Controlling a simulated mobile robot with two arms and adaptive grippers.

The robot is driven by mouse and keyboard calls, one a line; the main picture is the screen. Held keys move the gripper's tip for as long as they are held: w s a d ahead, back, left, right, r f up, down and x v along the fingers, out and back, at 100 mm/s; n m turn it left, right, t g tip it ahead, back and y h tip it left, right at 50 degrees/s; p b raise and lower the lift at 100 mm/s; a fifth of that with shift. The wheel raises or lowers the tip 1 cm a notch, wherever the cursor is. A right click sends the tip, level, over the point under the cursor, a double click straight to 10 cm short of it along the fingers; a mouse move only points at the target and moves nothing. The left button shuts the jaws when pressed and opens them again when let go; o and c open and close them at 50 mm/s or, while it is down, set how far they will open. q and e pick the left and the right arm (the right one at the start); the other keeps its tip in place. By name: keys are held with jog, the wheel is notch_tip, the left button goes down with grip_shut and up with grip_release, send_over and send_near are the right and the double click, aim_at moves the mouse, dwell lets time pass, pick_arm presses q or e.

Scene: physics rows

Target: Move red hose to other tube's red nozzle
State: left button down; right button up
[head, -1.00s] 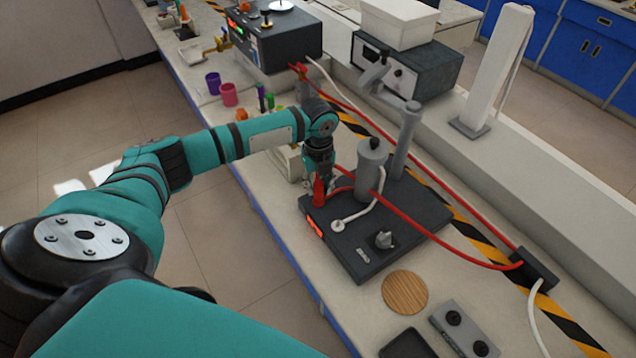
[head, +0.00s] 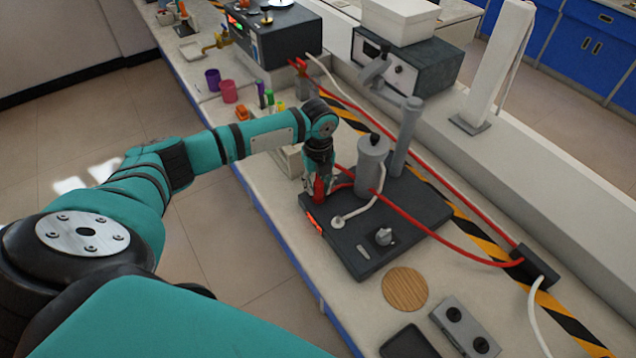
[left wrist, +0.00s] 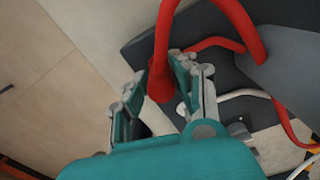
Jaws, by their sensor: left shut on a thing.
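The red hose (head: 436,231) runs from a black block past the grey cylinder (head: 371,160) to my left gripper (head: 317,187). My left gripper is shut on the thick red end of the hose at the front left corner of the black base. In the left wrist view the hose (left wrist: 163,40) arches over the red end between the fingers (left wrist: 157,80). A short curved red nozzle (left wrist: 220,43) leads from the cylinder toward the held end. I cannot tell whether the two still join. A taller grey tube (head: 404,140) stands behind the cylinder. My right gripper is not in view.
The black base (head: 375,258) carries the cylinder, a knob and a white hose (head: 362,211). A wooden disc (head: 405,289) and a grey two-knob block (head: 465,325) lie in front. Purple (head: 212,79) and pink (head: 228,92) cups stand further back on the bench.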

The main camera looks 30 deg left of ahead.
pick_arm(q)
jog(key=shift+f, duration=0.2)
dwell(0.5)
jog(key=c, duration=0.6)
grip_release()
notch_tip(320, 180, up, 7)
jog(key=p, duration=0.7)
dwell(0.4)
